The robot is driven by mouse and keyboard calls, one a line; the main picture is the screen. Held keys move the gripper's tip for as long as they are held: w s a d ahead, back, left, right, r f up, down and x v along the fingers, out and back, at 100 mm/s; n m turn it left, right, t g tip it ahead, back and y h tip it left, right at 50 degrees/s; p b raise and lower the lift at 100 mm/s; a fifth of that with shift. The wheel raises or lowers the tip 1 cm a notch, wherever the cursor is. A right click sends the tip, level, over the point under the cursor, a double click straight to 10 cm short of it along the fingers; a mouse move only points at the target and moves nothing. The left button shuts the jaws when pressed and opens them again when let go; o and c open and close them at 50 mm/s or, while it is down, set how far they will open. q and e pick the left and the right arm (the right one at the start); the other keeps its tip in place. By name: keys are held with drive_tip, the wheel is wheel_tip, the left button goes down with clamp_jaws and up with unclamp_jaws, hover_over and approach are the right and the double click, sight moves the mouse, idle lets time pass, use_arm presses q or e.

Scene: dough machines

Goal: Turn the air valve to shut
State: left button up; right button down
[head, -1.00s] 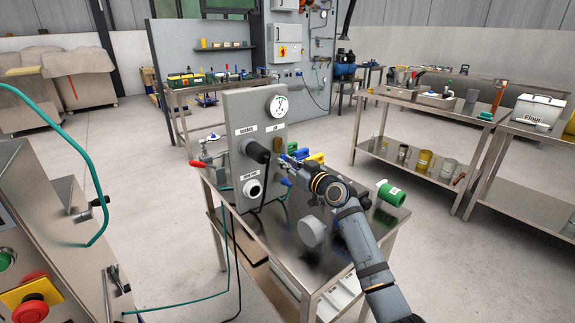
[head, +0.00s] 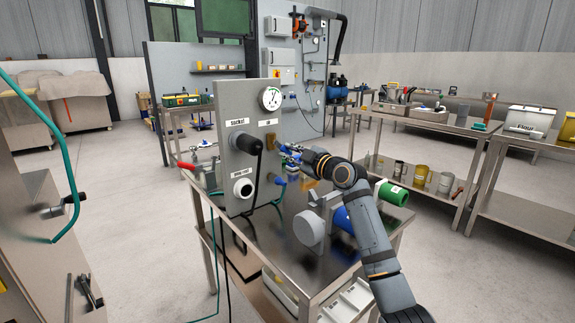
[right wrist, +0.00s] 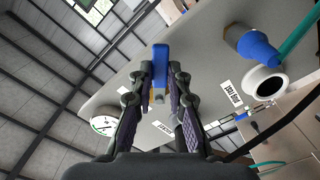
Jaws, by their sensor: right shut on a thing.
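The air valve is on the upright grey panel (head: 233,120), under the "air" label and the round gauge (head: 271,98). Its blue handle (right wrist: 160,66) stands between my fingers in the right wrist view. A brass-coloured part (head: 270,143) shows at the panel beside my fingertips in the head view. My right gripper (head: 286,151) reaches in from the right and is shut on the blue handle; it also shows in the right wrist view (right wrist: 159,92). The fingers partly hide the valve in the head view. My left gripper is not in view.
A black plug (head: 245,143) sits left of the valve, above a white round socket (head: 243,188). A green cylinder (head: 391,193) and a grey disc-ended part (head: 309,228) lie on the steel table (head: 283,253) below my right arm. Cables hang in front of the panel.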

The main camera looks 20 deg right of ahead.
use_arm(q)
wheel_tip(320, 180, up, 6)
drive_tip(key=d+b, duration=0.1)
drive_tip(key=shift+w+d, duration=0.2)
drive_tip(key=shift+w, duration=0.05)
use_arm(e)
drive_tip(key=shift+w+d+r+n, duration=0.15)
drive_tip(key=shift+r+n, duration=0.3)
drive_tip(key=shift+n, duration=0.9)
drive_tip(key=shift+d+r+n, duration=0.2)
drive_tip(key=shift+r+n, duration=0.25)
drive_tip(key=shift+n, duration=0.95)
drive_tip(key=shift+w+d+r+n, duration=0.15)
drive_tip(key=shift+r+n, duration=0.3)
drive_tip(key=shift+n, duration=0.9)
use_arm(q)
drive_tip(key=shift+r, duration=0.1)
use_arm(e)
drive_tip(key=shift+s+r, duration=0.1)
drive_tip(key=c, duration=1.3)
unclamp_jaws()
drive_tip(key=shift+s+d, duration=0.1)
drive_tip(key=v, duration=1.2)
